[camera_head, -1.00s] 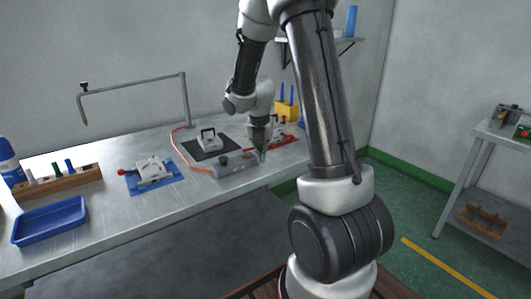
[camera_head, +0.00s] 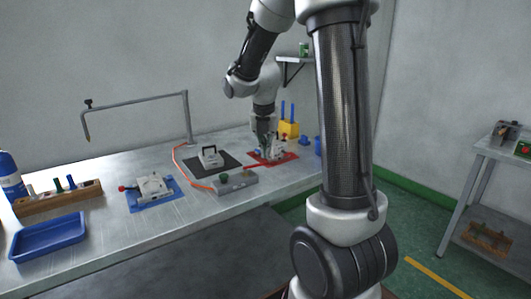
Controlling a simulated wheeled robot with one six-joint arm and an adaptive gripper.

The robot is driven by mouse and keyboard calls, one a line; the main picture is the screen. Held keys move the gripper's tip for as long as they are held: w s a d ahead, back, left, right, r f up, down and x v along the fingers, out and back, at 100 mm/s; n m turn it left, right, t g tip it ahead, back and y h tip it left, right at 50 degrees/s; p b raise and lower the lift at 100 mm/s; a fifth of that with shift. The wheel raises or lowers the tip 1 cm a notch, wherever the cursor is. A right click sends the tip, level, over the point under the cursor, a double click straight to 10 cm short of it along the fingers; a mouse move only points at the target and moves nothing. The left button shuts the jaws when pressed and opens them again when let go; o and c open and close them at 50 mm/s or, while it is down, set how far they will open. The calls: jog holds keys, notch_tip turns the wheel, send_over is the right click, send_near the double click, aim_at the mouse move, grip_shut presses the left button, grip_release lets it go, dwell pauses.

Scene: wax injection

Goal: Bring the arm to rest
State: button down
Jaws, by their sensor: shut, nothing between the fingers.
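My arm rises from the lower right of the picture, bends at the top and reaches down over the far right part of the bench. My gripper (camera_head: 265,146) points down above or in front of a red mat (camera_head: 289,158). It is shut, with nothing seen in it. A light-coloured block-like device (camera_head: 278,152) shows on the red mat beside the gripper. I cannot tell whether the fingers touch it.
The bench (camera_head: 110,235) carries a grey box with a green knob (camera_head: 243,180), a device on a black mat (camera_head: 209,155), another on a blue mat (camera_head: 153,186), a blue tray (camera_head: 48,238) and a wooden rack (camera_head: 60,199). A metal overhead arm (camera_head: 140,101) stands behind. A side table (camera_head: 502,153) stands right.

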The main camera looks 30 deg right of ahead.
dwell(0.4)
jog(key=s+a+r+m, duration=0.2)
jog(key=s+r+m, duration=0.1)
jog(key=s+m, duration=0.5)
jog(key=s+a+r+m+t+y, duration=0.1)
jog(key=s+a+r+m, duration=0.2)
jog(key=s+m, duration=0.5)
jog(key=s+a+r+m+t, duration=0.1)
jog(key=s+a+r+m, duration=0.1)
jog(key=s+m, duration=0.6)
jog(key=r+m, duration=0.1)
jog(key=m, duration=0.2)
jog(key=shift+a+m+y, duration=0.3)
jog(key=shift+a+y, duration=0.05)
jog(key=shift+y, duration=0.05)
